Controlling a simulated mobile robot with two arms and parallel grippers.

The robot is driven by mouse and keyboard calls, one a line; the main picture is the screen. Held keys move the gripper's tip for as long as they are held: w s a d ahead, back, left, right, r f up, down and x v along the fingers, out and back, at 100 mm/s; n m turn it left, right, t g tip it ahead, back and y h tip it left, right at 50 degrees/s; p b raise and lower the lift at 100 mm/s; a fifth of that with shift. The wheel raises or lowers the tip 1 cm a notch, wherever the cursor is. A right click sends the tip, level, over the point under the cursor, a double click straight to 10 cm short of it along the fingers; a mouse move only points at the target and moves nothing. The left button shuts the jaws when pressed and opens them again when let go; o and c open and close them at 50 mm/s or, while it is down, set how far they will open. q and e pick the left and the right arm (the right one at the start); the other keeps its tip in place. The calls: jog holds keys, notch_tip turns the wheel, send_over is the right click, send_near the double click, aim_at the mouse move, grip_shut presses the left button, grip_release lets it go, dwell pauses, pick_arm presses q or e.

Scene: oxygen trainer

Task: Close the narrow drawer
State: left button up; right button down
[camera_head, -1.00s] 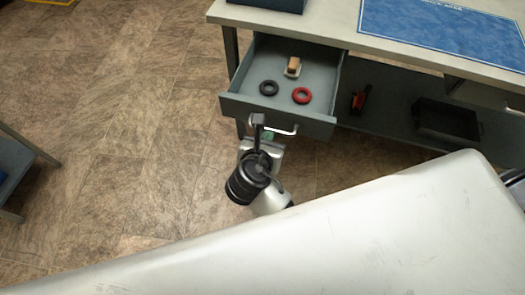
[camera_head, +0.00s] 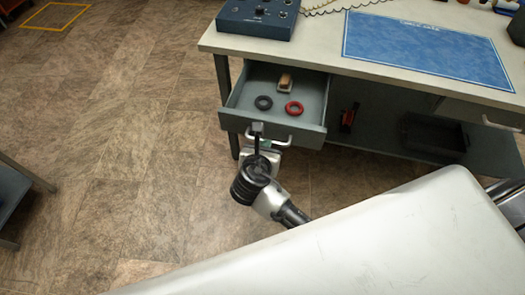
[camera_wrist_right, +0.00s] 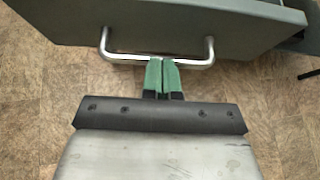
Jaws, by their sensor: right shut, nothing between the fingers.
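The narrow drawer (camera_head: 309,133) is grey and stands open under the left part of the workbench. Its silver bar handle (camera_head: 286,142) is on the front; the handle also shows in the right wrist view (camera_wrist_right: 205,58). A black ring (camera_head: 263,102), a red ring (camera_head: 294,108) and a small wooden-topped item (camera_head: 285,82) lie inside. My right gripper (camera_head: 266,145) is at the drawer front by the handle. In the right wrist view its green fingertips (camera_wrist_right: 162,75) are together and empty, at the handle bar; exact contact cannot be told. My left gripper is not in view.
The workbench top (camera_head: 318,48) carries a blue control box (camera_head: 256,18) and a blue mat (camera_head: 428,48). A lower shelf (camera_head: 385,143) holds a black tray (camera_head: 433,134) and a red-and-black item (camera_head: 348,117). Another bench edge (camera_head: 12,200) is at far left. Floor between is clear.

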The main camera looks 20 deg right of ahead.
aim_at(285, 83)
jog(key=w+d+p, duration=0.1)
jog(key=w, duration=0.1)
jog(key=w+d+p, duration=0.1)
jog(key=w+d, duration=0.1)
jog(key=w, duration=0.1)
jog(key=w+d+p, duration=0.1)
jog(key=w+d, duration=0.1)
jog(key=shift+w+d+r, duration=0.15)
jog(key=shift+w+r, duration=0.1)
jog(key=shift+w, duration=0.05)
jog(key=w+d, duration=0.2)
jog(key=w, duration=0.2)
jog(key=w+d, duration=0.3)
jog(key=w+d+b, duration=0.1)
jog(key=w+d, duration=0.1)
jog(key=w, duration=0.2)
jog(key=shift+w+d+f, duration=0.3)
jog(key=shift+w+d, duration=0.05)
jog(key=shift+d, duration=0.05)
jog(key=shift+w+d, duration=0.25)
jog(key=shift+w, duration=0.15)
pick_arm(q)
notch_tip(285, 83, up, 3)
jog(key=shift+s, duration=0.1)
pick_arm(e)
jog(key=shift+d+r, duration=0.1)
jog(key=shift+r, duration=0.2)
